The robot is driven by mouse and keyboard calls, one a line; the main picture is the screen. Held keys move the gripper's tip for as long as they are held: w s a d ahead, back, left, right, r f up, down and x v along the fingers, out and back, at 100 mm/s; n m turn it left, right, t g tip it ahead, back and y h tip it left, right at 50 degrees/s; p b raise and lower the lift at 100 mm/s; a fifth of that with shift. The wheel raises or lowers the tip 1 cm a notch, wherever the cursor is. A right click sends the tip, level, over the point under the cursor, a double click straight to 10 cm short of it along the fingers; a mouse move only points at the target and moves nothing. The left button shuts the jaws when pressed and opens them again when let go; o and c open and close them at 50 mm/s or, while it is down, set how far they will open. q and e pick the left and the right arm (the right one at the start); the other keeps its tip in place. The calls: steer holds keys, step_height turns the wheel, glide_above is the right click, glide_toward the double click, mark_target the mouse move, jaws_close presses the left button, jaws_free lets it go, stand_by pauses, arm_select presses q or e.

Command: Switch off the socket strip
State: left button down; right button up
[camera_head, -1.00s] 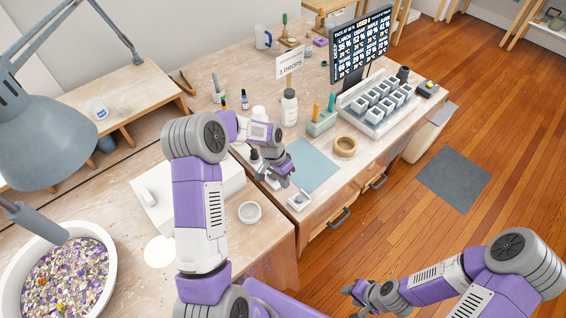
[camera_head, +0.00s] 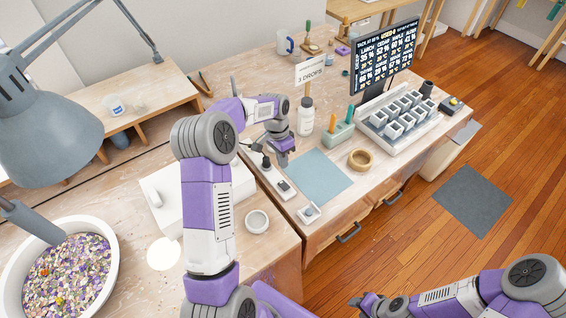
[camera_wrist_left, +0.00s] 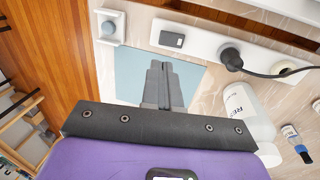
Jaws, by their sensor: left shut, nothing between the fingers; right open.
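The white socket strip (camera_head: 273,178) lies on the bench left of the blue mat. A black plug (camera_head: 266,163) sits in it, and a dark rocker switch (camera_head: 284,187) is near its front end. In the left wrist view the strip (camera_wrist_left: 199,44) runs along the top, with the switch (camera_wrist_left: 172,40) and the corded plug (camera_wrist_left: 231,58). No light shows on the switch; I cannot tell its position. My left gripper (camera_head: 285,163) is shut and empty beside the strip, apart from the switch; its fingers (camera_wrist_left: 161,72) point toward the mat. My right gripper (camera_head: 366,304) is open, low over the floor.
A white square unit with a round button (camera_head: 309,212) stands at the bench's front edge. The blue mat (camera_head: 322,178) is clear. A white bottle (camera_head: 306,118), a green holder (camera_head: 340,133) and a mould tray (camera_head: 385,135) stand behind and to the right.

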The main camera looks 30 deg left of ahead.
mark_target(287, 188)
arm_select(q)
steer(key=f, duration=0.3)
steer(key=d+f+b, duration=0.1)
steer(key=f, duration=0.3)
steer(key=d+f, duration=0.1)
steer(key=f, duration=0.3)
steer(key=shift+s+b, duration=0.35)
steer(key=shift+s+d+f+y+b, duration=0.1)
steer(key=shift+d+f+y+b, duration=0.05)
steer(key=shift+f+y+b, duration=0.35)
steer(key=shift+r, duration=0.2)
steer(key=shift+w+a+r+p, duration=0.25)
steer(key=shift+w+a+p, duration=0.05)
steer(key=shift+a, duration=0.4)
steer(key=shift+r, duration=0.1)
